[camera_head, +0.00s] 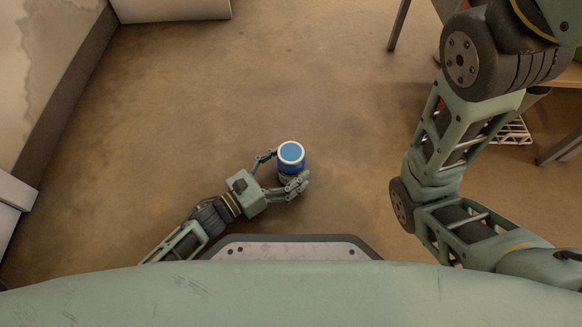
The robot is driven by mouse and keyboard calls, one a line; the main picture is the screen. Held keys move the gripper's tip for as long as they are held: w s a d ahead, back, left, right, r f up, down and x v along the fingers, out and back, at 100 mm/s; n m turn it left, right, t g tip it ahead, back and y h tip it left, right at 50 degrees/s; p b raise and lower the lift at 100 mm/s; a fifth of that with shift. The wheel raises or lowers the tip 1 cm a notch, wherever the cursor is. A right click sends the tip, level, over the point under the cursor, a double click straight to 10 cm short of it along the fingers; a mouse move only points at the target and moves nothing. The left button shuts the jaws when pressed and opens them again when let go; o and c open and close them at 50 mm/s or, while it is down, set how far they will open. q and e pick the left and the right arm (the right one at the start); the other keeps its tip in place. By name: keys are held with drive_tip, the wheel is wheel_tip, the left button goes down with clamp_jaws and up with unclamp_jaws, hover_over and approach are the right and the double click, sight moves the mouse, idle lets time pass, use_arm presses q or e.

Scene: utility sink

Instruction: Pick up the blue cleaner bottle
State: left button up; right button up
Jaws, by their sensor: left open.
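A short blue cylinder with a pale rim around its blue top (291,155), which looks like the blue cleaner bottle, is seen from above near the middle of the head view. My left gripper (283,180) reaches in from the lower left, with one finger on the left of the bottle and the other at its lower front. The fingers are open around it; whether they touch it I cannot tell. The bottle's lower part is hidden by the near finger. My right arm rises along the right side, and its gripper is out of view.
Brown floor (200,110) lies open around the bottle. A wall with a dark base runs along the left, and a white box-like unit (170,8) stands at the top left. A wooden table (568,76) and a white rack (514,132) are at the right, partly behind my right arm.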

use_arm(q)
drive_tip(key=shift+w+d, duration=0.3)
drive_tip(key=shift+d, duration=0.1)
drive_tip(key=shift+r, duration=0.15)
drive_tip(key=c, duration=1.7)
